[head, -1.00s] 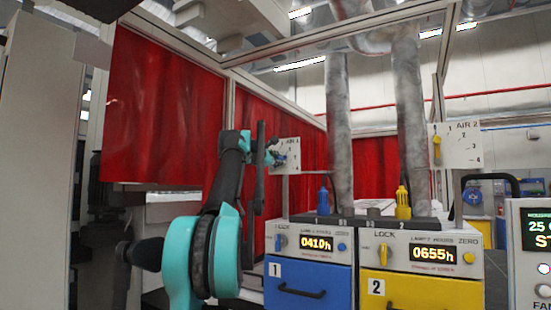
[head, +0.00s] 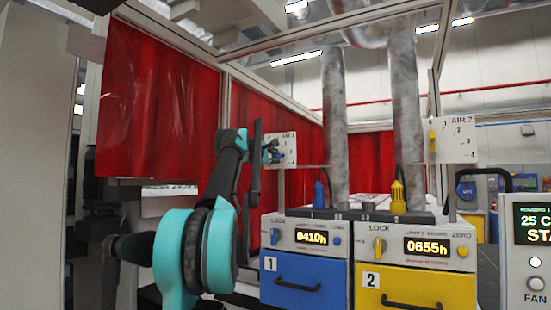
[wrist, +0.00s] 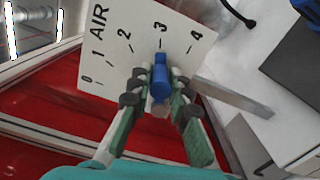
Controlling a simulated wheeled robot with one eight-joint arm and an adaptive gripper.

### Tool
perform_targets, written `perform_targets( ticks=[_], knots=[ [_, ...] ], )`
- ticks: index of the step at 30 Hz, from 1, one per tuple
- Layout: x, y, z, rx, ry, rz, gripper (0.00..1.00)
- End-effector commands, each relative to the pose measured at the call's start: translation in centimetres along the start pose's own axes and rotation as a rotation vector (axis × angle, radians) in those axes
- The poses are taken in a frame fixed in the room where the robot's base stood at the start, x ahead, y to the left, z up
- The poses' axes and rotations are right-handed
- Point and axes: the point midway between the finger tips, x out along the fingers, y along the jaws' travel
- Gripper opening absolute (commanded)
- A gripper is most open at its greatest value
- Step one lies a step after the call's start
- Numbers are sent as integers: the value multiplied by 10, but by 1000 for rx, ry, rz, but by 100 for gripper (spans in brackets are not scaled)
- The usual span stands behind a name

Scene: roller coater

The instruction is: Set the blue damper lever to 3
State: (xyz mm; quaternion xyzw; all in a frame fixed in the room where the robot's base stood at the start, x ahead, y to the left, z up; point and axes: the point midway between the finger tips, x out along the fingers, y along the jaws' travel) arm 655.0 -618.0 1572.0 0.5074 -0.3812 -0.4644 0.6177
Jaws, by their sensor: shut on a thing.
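The blue damper lever (wrist: 160,78) sits on a white AIR plate (wrist: 118,62) with a printed scale from 0 to 4. In the wrist view the lever's tip points at the mark of the 3. My gripper (wrist: 158,92) has one finger on each side of the lever and is shut on it. In the head view the plate (head: 289,142) stands in front of the red curtain, and my gripper (head: 271,152) is at its left part. There the lever is mostly hidden by my gripper.
A second AIR plate with a yellow lever (head: 433,141) is at the right. Below stand a blue unit (head: 310,270) and a yellow unit (head: 415,285) with displays. Metal ducts (head: 335,120) rise behind them. A metal bar (wrist: 232,97) runs beside the plate.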

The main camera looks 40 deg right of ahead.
Motion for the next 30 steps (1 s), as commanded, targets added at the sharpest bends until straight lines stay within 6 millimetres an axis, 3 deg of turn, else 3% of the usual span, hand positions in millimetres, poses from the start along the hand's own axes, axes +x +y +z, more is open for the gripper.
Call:
perform_targets(
  ticks=[1, 6, 17, 23, 30],
  knots=[
    [0, 0, 0, 0, -1, 0, 19],
    [0, 0, 0, -1, 0, 0, 39],
    [-4, 0, 0, -1, 0, 0, 39],
    [-29, 0, -1, -1, 2, 0, 39],
    [-78, 0, -1, -1, 3, 1, 39]
  ],
)
